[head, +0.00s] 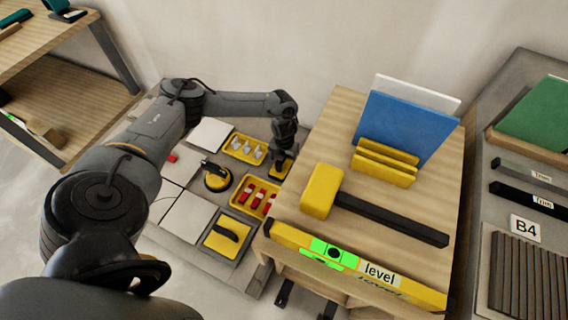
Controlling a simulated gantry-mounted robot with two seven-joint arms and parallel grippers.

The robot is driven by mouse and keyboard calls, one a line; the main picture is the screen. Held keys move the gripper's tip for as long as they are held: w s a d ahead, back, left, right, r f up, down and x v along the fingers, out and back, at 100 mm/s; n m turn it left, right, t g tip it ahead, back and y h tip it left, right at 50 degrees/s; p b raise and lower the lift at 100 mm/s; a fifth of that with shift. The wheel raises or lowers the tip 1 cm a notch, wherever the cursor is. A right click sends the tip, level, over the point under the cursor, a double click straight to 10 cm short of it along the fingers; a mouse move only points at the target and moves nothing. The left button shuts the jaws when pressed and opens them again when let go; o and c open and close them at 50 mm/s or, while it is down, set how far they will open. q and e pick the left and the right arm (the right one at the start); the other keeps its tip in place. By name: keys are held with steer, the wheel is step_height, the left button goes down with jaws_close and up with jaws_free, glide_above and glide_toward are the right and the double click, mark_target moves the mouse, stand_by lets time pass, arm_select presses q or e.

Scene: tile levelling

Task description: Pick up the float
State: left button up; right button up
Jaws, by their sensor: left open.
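A flat yellow float with a black bar handle (222,240) lies in a grey recess at the front of the low work surface. My left gripper (284,158) is at the far right of that surface, pointing down and open. It is well behind and to the right of the float, above a small yellow piece (279,168) that it partly hides. I cannot tell whether it touches this piece. My right gripper does not show.
A yellow-and-black suction-cup-like tool (216,177) and yellow trays of white (245,149) and red pieces (258,197) lie nearby. A wooden bench to the right holds a yellow mallet (322,191) and a level (350,266).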

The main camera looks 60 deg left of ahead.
arm_select(q)
steer(key=shift+r, duration=0.1)
steer(key=shift+c, duration=0.3)
steer(key=c, duration=1.1)
